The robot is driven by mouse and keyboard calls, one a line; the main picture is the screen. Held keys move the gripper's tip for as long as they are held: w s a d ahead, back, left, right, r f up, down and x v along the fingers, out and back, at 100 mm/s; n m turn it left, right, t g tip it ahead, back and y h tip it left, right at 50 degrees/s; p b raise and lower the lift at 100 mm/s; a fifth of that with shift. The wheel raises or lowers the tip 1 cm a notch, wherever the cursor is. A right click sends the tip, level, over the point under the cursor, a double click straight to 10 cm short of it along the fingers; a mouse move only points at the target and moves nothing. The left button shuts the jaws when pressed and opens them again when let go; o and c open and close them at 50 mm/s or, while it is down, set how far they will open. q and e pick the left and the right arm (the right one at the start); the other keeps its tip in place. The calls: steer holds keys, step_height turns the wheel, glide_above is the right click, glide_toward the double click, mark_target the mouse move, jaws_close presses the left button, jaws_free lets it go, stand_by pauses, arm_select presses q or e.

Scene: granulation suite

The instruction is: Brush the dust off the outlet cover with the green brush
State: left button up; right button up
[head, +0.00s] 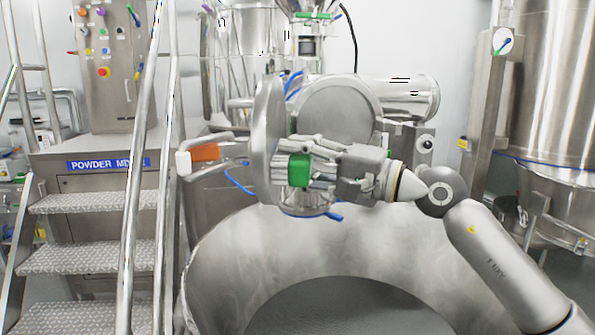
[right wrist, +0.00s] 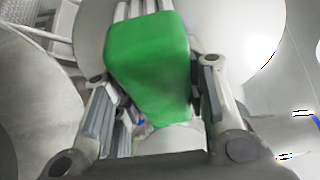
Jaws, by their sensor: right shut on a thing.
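The outlet cover (head: 266,125) is a round grey metal disc seen nearly edge-on in the middle of the head view. It also shows as a pale disc behind the brush in the right wrist view (right wrist: 92,30). My right gripper (head: 299,168) is just right of the cover, shut on the green brush (head: 299,171). Its green block fills the space between my fingers in the right wrist view (right wrist: 150,65). Pale strips stick out beyond the block toward the disc. I cannot tell whether they touch it. No dust can be made out. My left gripper is not in view.
A lever with an orange and white grip (head: 204,152) sticks out left of the cover. Below is a large open steel vessel (head: 225,250). Steps with handrails (head: 90,205) stand left, and a big steel tank (head: 550,90) stands right.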

mark_target(310, 165)
steer(key=shift+w, duration=0.15)
steer(key=shift+a+b, duration=0.1)
steer(key=shift+b, duration=0.4)
steer(key=shift+s+f+b, duration=0.1)
steer(key=shift+s+b, duration=0.3)
steer(key=shift+s, duration=0.55)
steer(key=shift+s+a+b, duration=0.15)
steer(key=shift+s+b, duration=0.3)
steer(key=shift+s, duration=0.65)
steer(key=shift+d+b, duration=0.55)
steer(key=shift+d, duration=0.05)
steer(key=d+b, duration=0.1)
steer(key=d, duration=0.2)
steer(key=shift+s+d, duration=0.1)
steer(key=shift+d, duration=0.3)
steer(key=shift+d+b, duration=0.3)
steer(key=shift+d, duration=0.1)
